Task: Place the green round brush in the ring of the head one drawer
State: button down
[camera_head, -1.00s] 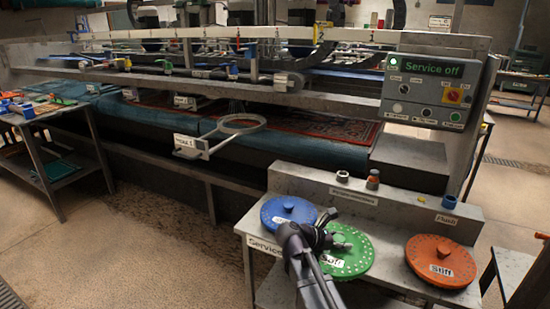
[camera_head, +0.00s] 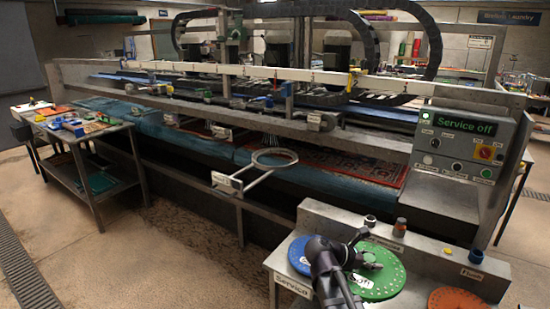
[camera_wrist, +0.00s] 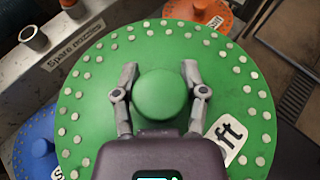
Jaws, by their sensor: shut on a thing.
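The green round brush (camera_head: 388,283) is a flat disc with pale dots and a "Soft" label, at the service bench in the head view. In the wrist view the green brush (camera_wrist: 235,92) fills most of the picture, with its round knob between my fingers. My gripper (camera_wrist: 160,72) is shut on that knob; in the head view my gripper (camera_head: 356,246) partly covers the disc. I cannot tell whether the disc touches the bench. The pulled-out head one drawer (camera_head: 228,183) has an empty metal ring (camera_head: 294,161) in front of the machine.
A blue brush (camera_head: 298,262) lies left of the green one, partly hidden by my arm. An orange brush (camera_head: 458,299) lies to the right. Nozzles (camera_head: 400,227) stand on the bench's raised back ledge. A tool table (camera_head: 85,140) stands at left; floor is free before the machine.

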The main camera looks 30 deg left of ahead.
jog(key=shift+r+p, duration=2.35)
jog(key=shift+r, duration=0.55)
jog(key=shift+s, duration=0.1)
